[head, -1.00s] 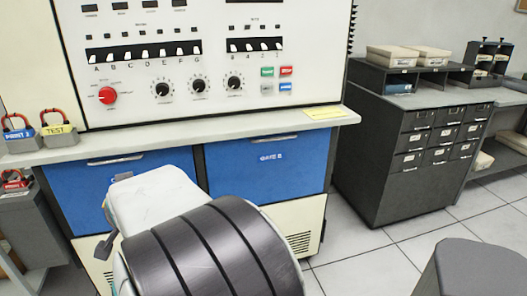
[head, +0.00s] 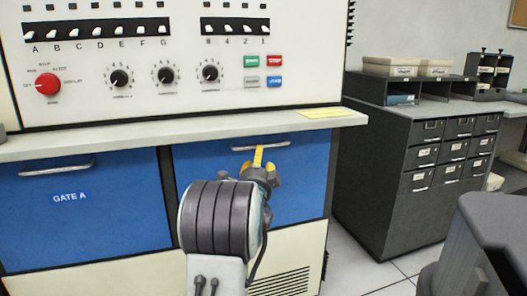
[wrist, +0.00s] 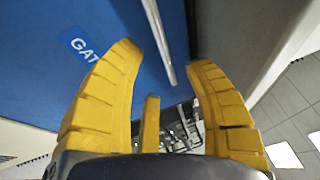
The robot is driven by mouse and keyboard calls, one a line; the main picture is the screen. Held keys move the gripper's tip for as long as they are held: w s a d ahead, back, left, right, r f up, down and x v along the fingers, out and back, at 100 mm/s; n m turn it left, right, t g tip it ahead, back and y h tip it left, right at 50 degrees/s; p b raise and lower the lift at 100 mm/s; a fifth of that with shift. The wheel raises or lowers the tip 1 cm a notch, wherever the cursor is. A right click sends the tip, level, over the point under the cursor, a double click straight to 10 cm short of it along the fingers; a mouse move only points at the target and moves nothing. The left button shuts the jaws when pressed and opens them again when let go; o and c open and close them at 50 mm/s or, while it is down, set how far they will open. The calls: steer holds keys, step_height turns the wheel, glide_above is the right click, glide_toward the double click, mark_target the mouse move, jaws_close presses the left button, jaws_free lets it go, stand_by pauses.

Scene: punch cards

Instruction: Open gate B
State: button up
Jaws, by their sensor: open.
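Gate B (head: 305,180) is the right blue panel below the console ledge in the head view, and it looks shut. Its label is hidden there behind my arm, but part of a white-lettered label (wrist: 83,48) shows in the wrist view. The gate's pale bar handle (head: 280,145) runs along its top edge. My gripper (head: 264,170) is in front of the gate, just below the handle. In the wrist view my gripper (wrist: 165,58) is open, and the handle (wrist: 160,42) passes between its yellow fingers. I cannot tell whether they touch it.
Gate A (head: 110,220) is the blue panel to the left, with its own handle. The grey ledge (head: 120,143) juts out above both gates. A dark drawer cabinet (head: 400,215) stands to the right, and a dark grey object (head: 490,240) is at the right front.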

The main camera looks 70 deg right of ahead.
steer(key=shift+x, duration=3.65)
steer(key=shift+s+d, duration=0.1)
steer(key=shift+s, duration=0.05)
jaws_close()
